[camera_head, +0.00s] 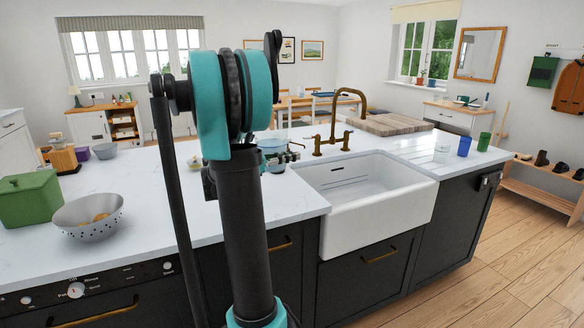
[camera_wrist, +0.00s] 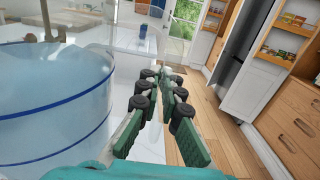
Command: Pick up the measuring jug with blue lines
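The measuring jug with blue lines (camera_wrist: 55,95) is a translucent pale-blue vessel filling the left of the wrist view, cut off by the frame edge. In the head view, a pale bluish vessel (camera_head: 271,147) that looks like the jug stands on the worktop behind my arm, partly hidden. My gripper (camera_wrist: 163,76) is open, with its two fingers apart and nothing seen between them. It is right beside the jug, to its right in the wrist view; I cannot tell whether they touch. In the head view my gripper (camera_head: 291,156) is small and mostly hidden by my arm.
The white sink (camera_head: 383,215) and brass tap (camera_head: 331,140) are right of the jug. A green box (camera_head: 30,198) and a colander (camera_head: 88,217) stand at left. A clear glass (camera_head: 441,153), blue cup (camera_head: 464,146) and green cup (camera_head: 484,142) stand at right.

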